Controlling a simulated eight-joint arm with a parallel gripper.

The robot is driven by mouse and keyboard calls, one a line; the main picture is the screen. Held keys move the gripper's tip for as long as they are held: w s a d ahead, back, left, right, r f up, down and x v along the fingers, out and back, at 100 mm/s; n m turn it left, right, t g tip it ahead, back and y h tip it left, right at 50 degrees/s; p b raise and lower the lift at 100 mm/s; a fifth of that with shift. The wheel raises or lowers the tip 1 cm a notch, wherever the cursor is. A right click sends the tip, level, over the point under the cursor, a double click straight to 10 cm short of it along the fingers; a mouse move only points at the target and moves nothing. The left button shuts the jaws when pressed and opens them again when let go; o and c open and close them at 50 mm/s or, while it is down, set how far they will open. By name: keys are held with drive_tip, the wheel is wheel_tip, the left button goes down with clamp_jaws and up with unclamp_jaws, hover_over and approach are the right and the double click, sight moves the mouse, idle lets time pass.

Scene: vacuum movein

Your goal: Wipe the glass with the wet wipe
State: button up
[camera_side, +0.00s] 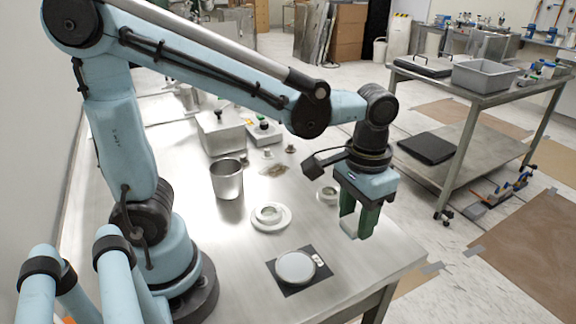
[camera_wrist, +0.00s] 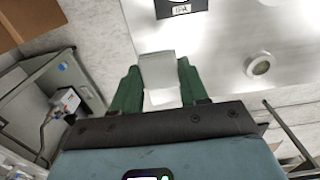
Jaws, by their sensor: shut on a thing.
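The glass (camera_side: 296,267) is a round pale disc lying flat on a black mat (camera_side: 288,290) near the front of the steel table. My gripper (camera_side: 358,222) is to the right of the glass and above the table's right side, apart from the glass. Its green fingers are shut on the wet wipe (camera_side: 349,228), a white pad. The wrist view shows the wipe (camera_wrist: 158,70) between the fingers. The mat (camera_wrist: 203,5) with its label marked "IPA" shows at the top edge there; most of the glass is out of that frame.
A white flanged ring (camera_side: 283,222) lies behind the glass, with a smaller ring (camera_side: 328,194) nearer my gripper. A metal cup (camera_side: 227,180), a grey box (camera_side: 222,137) and a knobbed box (camera_side: 264,133) stand farther back. The table surface between glass and gripper is clear.

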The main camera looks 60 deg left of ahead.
drive_tip(key=s+a, duration=0.3)
drive_tip(key=a, duration=0.9)
approach(260, 214)
drive_tip(key=shift+d+f, duration=0.1)
drive_tip(key=shift+f, duration=2.55)
drive_tip(key=shift+w+f, duration=0.5)
drive_tip(key=shift+f, duration=0.1)
drive_tip(key=shift+c, duration=0.3)
drive_tip(key=shift+w, duration=1.5)
drive_tip(key=shift+s+f, duration=0.1)
drive_tip(key=shift+s, duration=1.9)
wheel_tip(260, 214, up, 8)
drive_tip(key=shift+r, duration=0.1)
